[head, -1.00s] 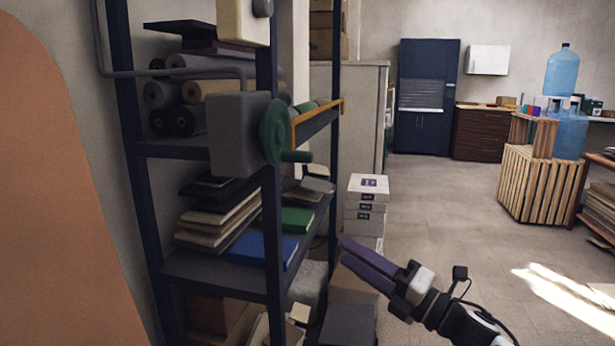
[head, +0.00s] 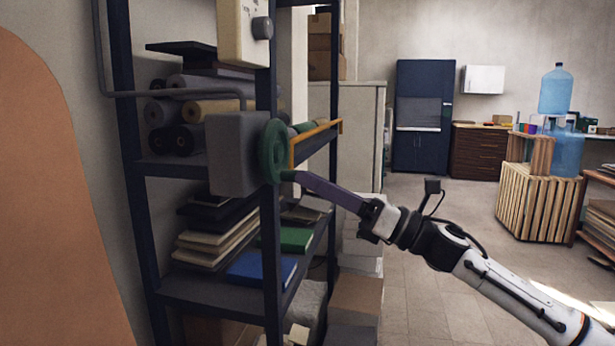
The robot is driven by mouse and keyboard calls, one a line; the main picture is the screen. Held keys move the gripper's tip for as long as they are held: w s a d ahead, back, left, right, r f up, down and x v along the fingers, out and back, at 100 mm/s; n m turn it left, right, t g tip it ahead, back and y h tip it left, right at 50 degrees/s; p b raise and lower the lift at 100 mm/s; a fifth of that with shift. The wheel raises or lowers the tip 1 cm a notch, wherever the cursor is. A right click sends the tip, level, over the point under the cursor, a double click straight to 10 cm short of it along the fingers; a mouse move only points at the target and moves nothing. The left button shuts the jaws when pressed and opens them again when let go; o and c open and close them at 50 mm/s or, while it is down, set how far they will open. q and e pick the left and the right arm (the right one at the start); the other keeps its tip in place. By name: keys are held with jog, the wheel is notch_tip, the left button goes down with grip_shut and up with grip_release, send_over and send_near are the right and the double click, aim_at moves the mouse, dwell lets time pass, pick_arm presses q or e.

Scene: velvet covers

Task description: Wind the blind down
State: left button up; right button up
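A green crank wheel (head: 272,151) is mounted on the right side of a grey box (head: 232,154) at the front of the shelf rack. Its green handle (head: 287,176) sticks out low on the right, partly hidden by my fingers. My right gripper (head: 298,178) reaches in from the right, its purple fingertips at the handle. The fingers overlap from this angle, so I cannot tell whether they are closed on it. I cannot clearly make out the blind. A grey slatted panel (head: 418,114) shows on the dark blue cabinet at the back. My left gripper is out of view.
An orange bar (head: 318,132) runs along the shelf just right of the wheel. A cream box with a grey knob (head: 240,32) hangs above. The dark blue rack (head: 190,290) holds rolls and books. Cartons (head: 356,298) stand below my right arm.

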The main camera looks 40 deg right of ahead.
jog(key=shift+x, duration=1)
grip_shut()
jog(key=shift+p, duration=0.3)
